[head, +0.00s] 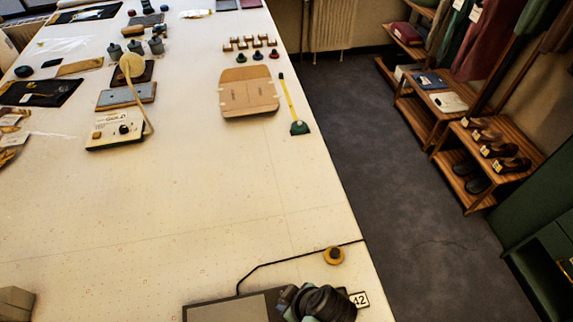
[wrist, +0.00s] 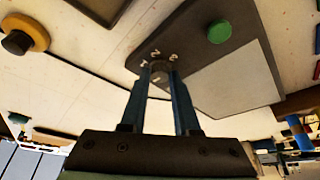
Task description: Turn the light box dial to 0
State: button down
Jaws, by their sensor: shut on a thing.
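The light box (wrist: 190,30) shows in the wrist view as a dark slab with a pale panel (wrist: 235,78) and a round green button (wrist: 219,32). A small grey dial (wrist: 159,70) is on it, with white figures beside it that are too small to read surely. My gripper (wrist: 160,78) is shut on the dial, one blue-grey finger on each side. The dial's pointing direction is hidden between the fingers. In the head view the light box (head: 215,309) lies at the bottom edge, and my gripper (head: 290,305) covers its right part.
An orange disc with a dark knob (head: 334,256) sits close by at the table's right edge, beside a black cable (head: 280,261). The middle of the table (head: 190,210) is clear.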

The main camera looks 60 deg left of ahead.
jog(key=shift+w+n, duration=0.1)
jog(key=shift+n, duration=0.4)
jog(key=shift+g, duration=0.3)
jog(key=c, duration=0.6)
grip_release()
jog(key=shift+c, duration=0.2)
jog(key=shift+r, duration=0.15)
jog(key=v, duration=1.2)
jog(key=shift+r, duration=0.4)
